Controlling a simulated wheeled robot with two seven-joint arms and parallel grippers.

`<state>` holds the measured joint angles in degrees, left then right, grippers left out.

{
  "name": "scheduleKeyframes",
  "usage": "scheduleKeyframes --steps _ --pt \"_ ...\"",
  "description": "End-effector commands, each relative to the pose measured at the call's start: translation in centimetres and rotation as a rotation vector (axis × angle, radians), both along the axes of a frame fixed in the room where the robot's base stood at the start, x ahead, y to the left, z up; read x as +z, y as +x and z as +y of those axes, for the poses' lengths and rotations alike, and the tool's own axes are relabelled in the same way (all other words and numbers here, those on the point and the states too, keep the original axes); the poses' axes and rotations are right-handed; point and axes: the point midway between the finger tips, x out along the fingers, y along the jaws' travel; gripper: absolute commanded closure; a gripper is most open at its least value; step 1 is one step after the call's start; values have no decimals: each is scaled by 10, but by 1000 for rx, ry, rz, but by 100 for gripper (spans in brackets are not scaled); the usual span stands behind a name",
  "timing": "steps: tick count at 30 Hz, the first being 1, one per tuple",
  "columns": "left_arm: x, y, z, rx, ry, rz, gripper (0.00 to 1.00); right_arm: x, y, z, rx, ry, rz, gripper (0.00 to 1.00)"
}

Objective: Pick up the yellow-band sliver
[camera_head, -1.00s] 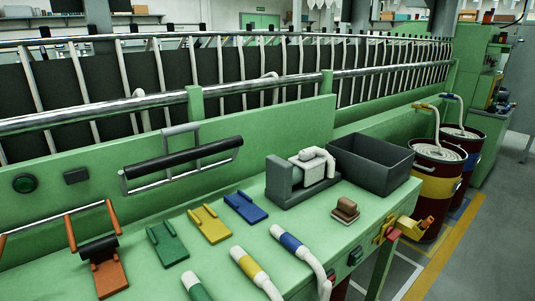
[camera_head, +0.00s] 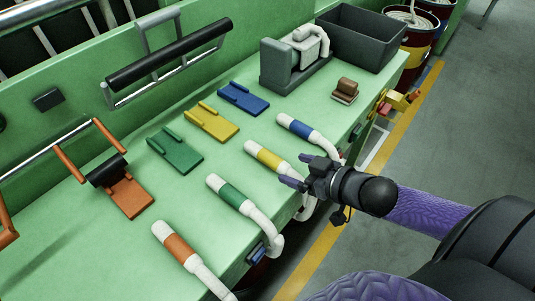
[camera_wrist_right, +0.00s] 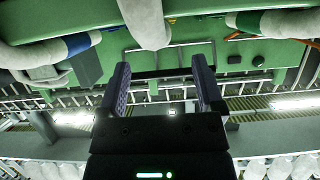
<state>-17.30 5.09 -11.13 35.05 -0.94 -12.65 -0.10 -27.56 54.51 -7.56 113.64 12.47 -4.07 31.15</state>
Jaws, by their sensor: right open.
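The yellow-band sliver (camera_head: 267,157), a thick white strand with a yellow ring, lies on the green tabletop among similar strands and droops over the front edge. My right gripper (camera_head: 295,171) is at the front edge of the table, close beside this strand's drooping part. Its purple-grey fingers are open. In the right wrist view, a white strand (camera_wrist_right: 146,22) comes down from the top, ahead of and roughly in line with the gap of my open gripper (camera_wrist_right: 163,75); its band is out of sight. Contact cannot be told. My left gripper is out of view.
Blue-band (camera_head: 296,127), green-band (camera_head: 231,194) and orange-band (camera_head: 176,244) slivers lie on either side. Coloured plates, including a yellow one (camera_head: 212,122), sit behind. A grey bin (camera_head: 360,38) stands at the far end. The floor on the right is clear.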

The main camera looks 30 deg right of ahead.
Motion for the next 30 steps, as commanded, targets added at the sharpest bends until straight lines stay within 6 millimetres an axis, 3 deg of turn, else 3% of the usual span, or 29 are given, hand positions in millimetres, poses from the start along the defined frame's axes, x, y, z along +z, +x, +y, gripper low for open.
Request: scheduleKeyframes --steps 12,20,30 --pt "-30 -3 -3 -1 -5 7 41 -26 52 18 -1 -3 -2 15" --pt "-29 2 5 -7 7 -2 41 -25 55 20 0 -3 0 15" --pt "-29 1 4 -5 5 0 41 -25 55 20 0 -3 0 85"
